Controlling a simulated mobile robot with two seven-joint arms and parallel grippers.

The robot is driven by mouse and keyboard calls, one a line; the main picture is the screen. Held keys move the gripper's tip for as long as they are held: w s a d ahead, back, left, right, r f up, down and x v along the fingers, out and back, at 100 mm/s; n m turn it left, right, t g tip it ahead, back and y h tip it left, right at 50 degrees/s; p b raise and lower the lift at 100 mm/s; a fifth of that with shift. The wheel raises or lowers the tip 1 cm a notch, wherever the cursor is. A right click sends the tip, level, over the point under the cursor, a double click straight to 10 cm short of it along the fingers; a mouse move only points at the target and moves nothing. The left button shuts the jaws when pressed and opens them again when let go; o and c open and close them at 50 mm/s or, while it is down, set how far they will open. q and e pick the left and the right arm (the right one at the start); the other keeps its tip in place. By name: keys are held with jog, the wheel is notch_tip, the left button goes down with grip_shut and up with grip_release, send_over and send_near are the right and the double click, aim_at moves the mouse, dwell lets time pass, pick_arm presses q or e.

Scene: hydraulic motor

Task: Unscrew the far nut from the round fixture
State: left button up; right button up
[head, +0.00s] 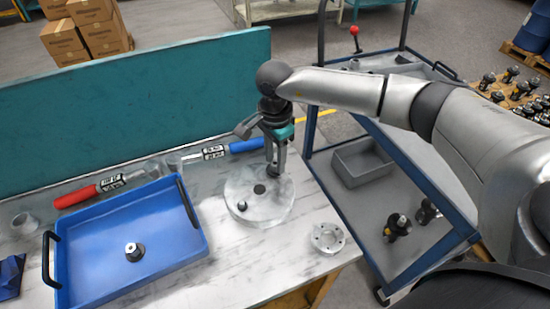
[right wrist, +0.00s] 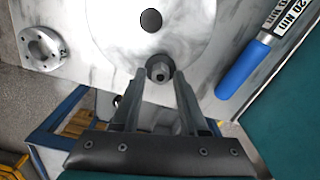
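The round fixture (head: 235,184) is a pale grey disc on the table with a dark centre hole. A small dark nut (head: 242,206) sits on its near side. My right gripper (head: 274,172) reaches down over the disc's far edge and hides the far nut in the head view. In the right wrist view, the far nut (right wrist: 159,69) is a dark hexagonal piece on the disc's rim. The right gripper's fingertips (right wrist: 160,74) stand apart on either side of it, with a small gap visible. My left gripper is in neither view.
A blue tray (head: 85,238) at left holds one dark nut-like part (head: 134,251). A grey flanged ring (head: 327,238) lies near the table's right edge. Red-handled (head: 75,197) and blue-handled (head: 245,145) tools lie along the teal panel (head: 130,95). A blue-framed cart (head: 385,225) stands right.

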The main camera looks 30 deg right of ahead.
dwell(0.3)
jog(key=shift+m, duration=0.9)
grip_shut()
jog(key=n+b, duration=0.2)
jog(key=n, duration=0.2)
grip_release()
jog(key=shift+r, duration=0.1)
